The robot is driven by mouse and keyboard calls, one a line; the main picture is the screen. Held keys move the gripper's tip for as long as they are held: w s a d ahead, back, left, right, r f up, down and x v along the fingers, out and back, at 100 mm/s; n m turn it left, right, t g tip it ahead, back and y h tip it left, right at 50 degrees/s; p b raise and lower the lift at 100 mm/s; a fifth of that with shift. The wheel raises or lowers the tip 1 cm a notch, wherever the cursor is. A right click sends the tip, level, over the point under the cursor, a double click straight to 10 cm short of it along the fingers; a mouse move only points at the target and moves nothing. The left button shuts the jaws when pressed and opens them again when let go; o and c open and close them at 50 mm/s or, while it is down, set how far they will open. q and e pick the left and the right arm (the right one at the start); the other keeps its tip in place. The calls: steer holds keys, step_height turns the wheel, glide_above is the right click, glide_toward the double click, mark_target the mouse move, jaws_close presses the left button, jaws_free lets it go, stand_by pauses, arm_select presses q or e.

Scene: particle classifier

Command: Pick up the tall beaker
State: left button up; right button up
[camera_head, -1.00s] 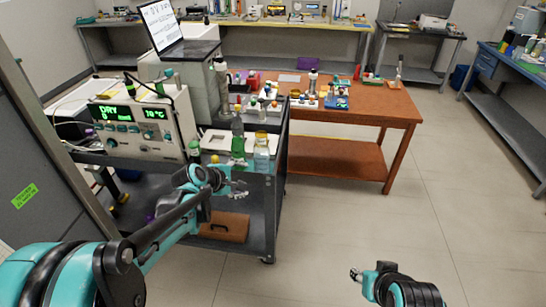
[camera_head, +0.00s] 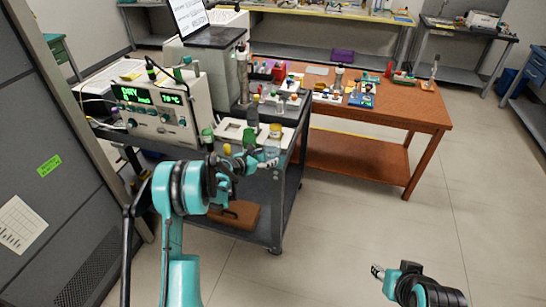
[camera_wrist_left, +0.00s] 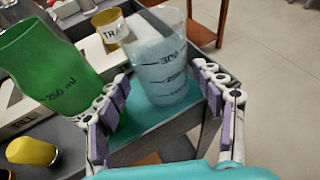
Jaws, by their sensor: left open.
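A clear beaker (camera_head: 273,146) with a volume scale stands near the front right corner of the cart top. In the left wrist view the beaker (camera_wrist_left: 163,80) is upright, just ahead of and between my fingers. My left gripper (camera_head: 262,162) is open and empty; the left wrist view shows its fingers (camera_wrist_left: 165,105) spread apart on both sides of the beaker's lower part. I cannot tell whether they touch it. A green beaker (camera_wrist_left: 45,68) marked 250 ml stands to the left, close to the left finger. My right gripper (camera_head: 378,271) is low at the right, too small to read.
A yellow-capped item (camera_wrist_left: 32,152) and a labelled container (camera_wrist_left: 112,28) are close to the beakers. An instrument with a green display (camera_head: 150,110) stands left on the cart (camera_head: 285,190). A wooden table (camera_head: 425,115) with racks is behind. The floor at right is clear.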

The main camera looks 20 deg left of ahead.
mark_target(272, 155)
arm_select(q)
steer(key=b+x, duration=0.1)
steer(key=x, duration=0.3)
steer(key=shift+w+d+f+b, duration=0.1)
steer(key=shift+w+d+b, duration=0.1)
steer(key=shift+b, duration=0.1)
steer(key=c, duration=1.3)
steer(key=shift+o, duration=0.2)
steer(key=shift+r, duration=0.25)
